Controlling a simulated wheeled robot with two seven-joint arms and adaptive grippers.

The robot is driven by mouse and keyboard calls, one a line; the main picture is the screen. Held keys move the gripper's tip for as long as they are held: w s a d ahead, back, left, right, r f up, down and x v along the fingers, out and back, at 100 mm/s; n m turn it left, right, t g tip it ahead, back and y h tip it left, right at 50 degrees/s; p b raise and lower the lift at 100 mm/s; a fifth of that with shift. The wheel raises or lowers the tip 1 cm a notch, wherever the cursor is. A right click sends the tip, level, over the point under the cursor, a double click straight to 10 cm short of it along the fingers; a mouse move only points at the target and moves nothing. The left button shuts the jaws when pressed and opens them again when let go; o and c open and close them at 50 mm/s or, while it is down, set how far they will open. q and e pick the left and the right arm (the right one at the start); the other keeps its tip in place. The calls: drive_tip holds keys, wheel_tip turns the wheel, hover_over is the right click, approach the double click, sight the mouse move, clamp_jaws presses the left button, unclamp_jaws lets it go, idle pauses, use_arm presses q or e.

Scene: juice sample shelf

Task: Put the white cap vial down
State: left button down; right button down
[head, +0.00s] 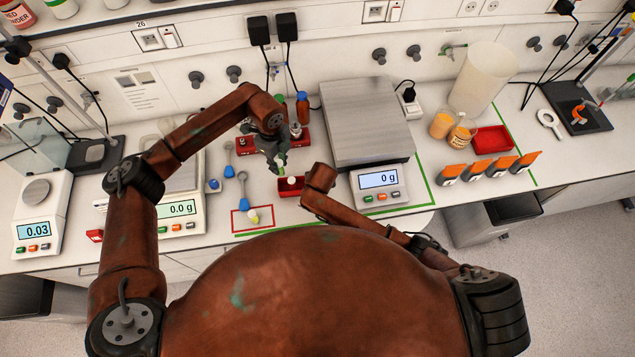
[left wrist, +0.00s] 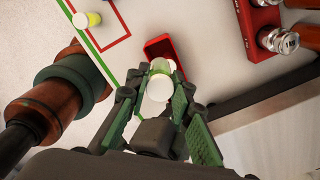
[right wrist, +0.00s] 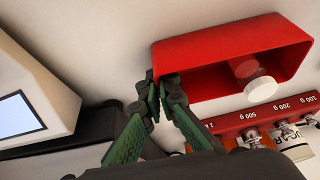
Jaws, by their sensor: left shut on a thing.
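In the left wrist view my left gripper (left wrist: 152,98) is shut on the white cap vial (left wrist: 160,88). Its round white cap faces the camera, with pale yellow-green beyond it. The red tray (left wrist: 178,48) lies just beyond the fingertips. In the head view the left gripper (head: 280,165) points down above the red tray (head: 302,190), where a white cap shows. The right wrist view shows a white-capped vial (right wrist: 262,88) inside the tray (right wrist: 215,52). My right gripper (right wrist: 160,85) has its fingertips close together at the tray's edge; whether they grip it is unclear.
A red weight rack (head: 302,140) stands behind the tray. A large balance (head: 368,125) stands right of it. Blue-based tools (head: 243,200) are close by. Bare bench lies between these.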

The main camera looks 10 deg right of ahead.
use_arm(q)
drive_tip(key=n, duration=0.2)
drive_tip(key=shift+d+f+n, duration=0.1)
drive_tip(key=shift+f+n, duration=0.05)
drive_tip(key=shift+n, duration=0.15)
drive_tip(key=n, duration=0.4)
drive_tip(key=shift+f, duration=0.2)
drive_tip(key=shift+f+n, duration=0.25)
drive_tip(key=shift+n, duration=0.35)
wheel_tip(320, 180, down, 10)
drive_tip(key=shift+r, duration=0.2)
drive_tip(key=shift+f, duration=0.4)
drive_tip(key=shift+f, duration=0.2)
